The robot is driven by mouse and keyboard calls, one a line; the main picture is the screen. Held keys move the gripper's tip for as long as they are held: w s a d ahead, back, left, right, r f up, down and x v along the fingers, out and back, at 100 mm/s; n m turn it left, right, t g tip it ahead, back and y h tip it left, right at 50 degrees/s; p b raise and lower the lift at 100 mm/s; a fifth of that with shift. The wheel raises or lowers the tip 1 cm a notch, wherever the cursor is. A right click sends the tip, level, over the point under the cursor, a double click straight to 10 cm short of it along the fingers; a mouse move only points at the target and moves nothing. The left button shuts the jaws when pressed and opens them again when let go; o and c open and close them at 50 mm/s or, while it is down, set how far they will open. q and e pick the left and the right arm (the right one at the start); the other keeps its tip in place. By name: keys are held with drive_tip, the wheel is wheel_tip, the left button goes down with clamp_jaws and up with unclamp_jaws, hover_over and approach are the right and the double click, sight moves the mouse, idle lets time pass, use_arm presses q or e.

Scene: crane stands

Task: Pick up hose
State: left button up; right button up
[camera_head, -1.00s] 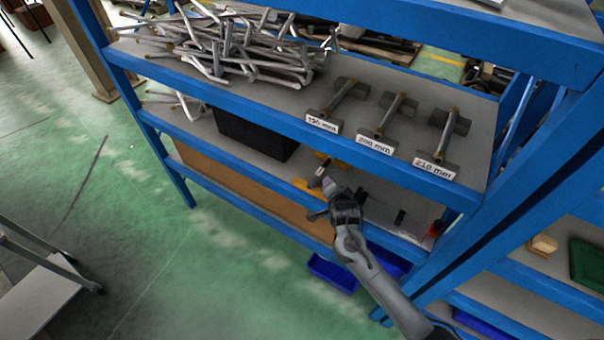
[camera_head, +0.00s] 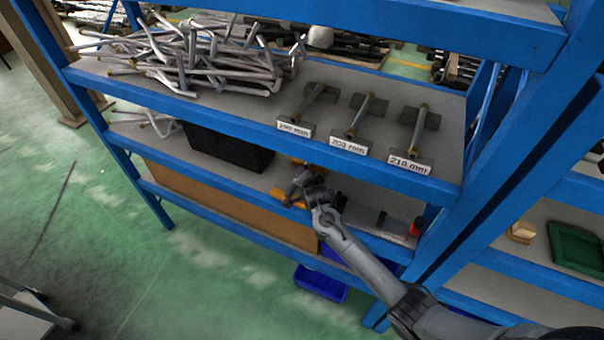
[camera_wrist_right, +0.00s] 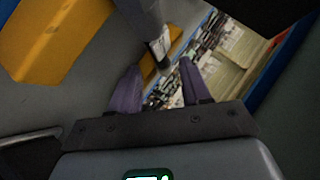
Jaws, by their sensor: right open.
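Many bent grey tubes (camera_head: 195,55) lie in a tangled pile on the upper shelf; which one is the task's hose I cannot tell. My right gripper (camera_head: 300,178) reaches into the lower shelf, below the labelled blocks and beside yellow pieces. In the right wrist view its two purple fingers (camera_wrist_right: 160,88) are apart. A grey cylindrical piece with a pale end (camera_wrist_right: 152,35) shows just beyond the fingers, near their gap; I see no grip on it. A yellow part (camera_wrist_right: 55,38) lies to its left. My left gripper is not in view.
Labelled holders (camera_head: 350,132) with rods stand on the upper shelf. A black box (camera_head: 228,147) and a red-topped item (camera_head: 416,227) are on the lower shelf. The blue upper shelf edge (camera_head: 240,115) runs above my gripper. Blue bins (camera_head: 320,283) stand below.

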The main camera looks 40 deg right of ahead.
drive_tip(key=shift+x, duration=1.35)
drive_tip(key=shift+r, duration=0.1)
drive_tip(key=shift+c, duration=0.4)
clamp_jaws()
